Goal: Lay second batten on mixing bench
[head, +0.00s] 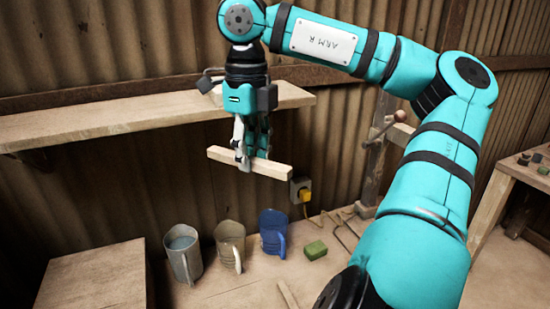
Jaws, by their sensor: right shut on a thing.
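My right gripper (250,155) is shut on a pale wooden batten (274,168), around the middle of its length. The batten is held crosswise, roughly level, in the air in front of the corrugated wall. Below it is a wooden bench top (225,287), which I take to be the mixing bench. Another thin wooden strip (288,295) lies on this bench at the lower edge of the picture, partly cut off. It looks like a batten. My left gripper is not in view.
A wooden box (97,277) is at left. A wall shelf (100,118) is behind my gripper. A socket with yellow plug (304,195) trails a cable.

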